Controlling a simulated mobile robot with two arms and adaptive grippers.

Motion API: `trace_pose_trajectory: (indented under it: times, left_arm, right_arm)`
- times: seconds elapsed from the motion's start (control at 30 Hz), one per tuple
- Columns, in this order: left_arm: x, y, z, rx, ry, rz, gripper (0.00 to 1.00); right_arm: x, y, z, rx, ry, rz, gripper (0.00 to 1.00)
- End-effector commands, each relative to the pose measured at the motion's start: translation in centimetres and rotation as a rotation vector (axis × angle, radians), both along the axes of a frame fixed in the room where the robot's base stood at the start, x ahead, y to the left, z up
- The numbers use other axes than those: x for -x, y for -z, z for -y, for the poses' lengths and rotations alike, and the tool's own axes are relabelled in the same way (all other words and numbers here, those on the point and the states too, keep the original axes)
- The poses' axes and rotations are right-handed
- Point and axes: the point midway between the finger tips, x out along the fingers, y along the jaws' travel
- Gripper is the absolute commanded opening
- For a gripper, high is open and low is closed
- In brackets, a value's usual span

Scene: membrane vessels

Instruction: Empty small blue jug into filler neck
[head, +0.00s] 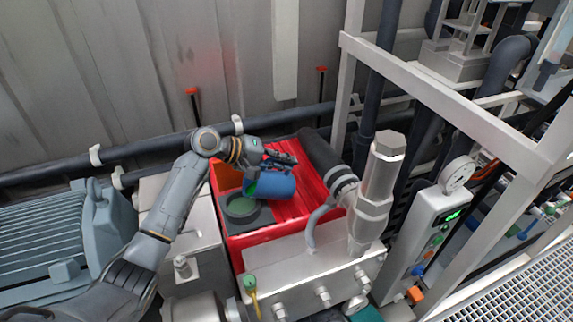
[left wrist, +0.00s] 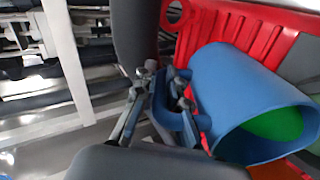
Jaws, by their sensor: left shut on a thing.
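The small blue jug (head: 274,187) is held tilted, almost on its side, above the red tray, its mouth to the left. Green contents show inside its mouth in the left wrist view, where the jug (left wrist: 232,85) fills the right side. My left gripper (head: 279,163) is shut on the jug's handle. The fingers (left wrist: 163,103) show around the handle in the left wrist view. A dark grey filler neck (head: 259,217) with a round green opening sits below and left of the jug, which is apart from it. My right gripper is not in view.
The red tray (head: 290,225) surrounds the neck. A thick black pipe (head: 325,160) and a grey hexagon-topped fitting (head: 377,190) stand right of the jug. A white metal frame (head: 440,85) rises further right. A ribbed motor (head: 50,235) is at left.

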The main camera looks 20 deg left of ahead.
Motion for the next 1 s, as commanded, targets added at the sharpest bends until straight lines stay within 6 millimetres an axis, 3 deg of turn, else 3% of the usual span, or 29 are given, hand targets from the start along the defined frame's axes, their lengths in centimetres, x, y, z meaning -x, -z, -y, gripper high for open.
trace_pose_trajectory:
  times: [0.67, 1.0]
  left_arm:
    - [0.2, -0.2, -0.4, 0.05, -0.001, 0.039, 0.0]
    - [0.7, -0.3, -1.0, 0.121, -0.002, 0.092, 0.0]
  right_arm:
    - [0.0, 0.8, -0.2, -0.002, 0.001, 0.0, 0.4]
    - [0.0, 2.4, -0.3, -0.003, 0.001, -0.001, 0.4]
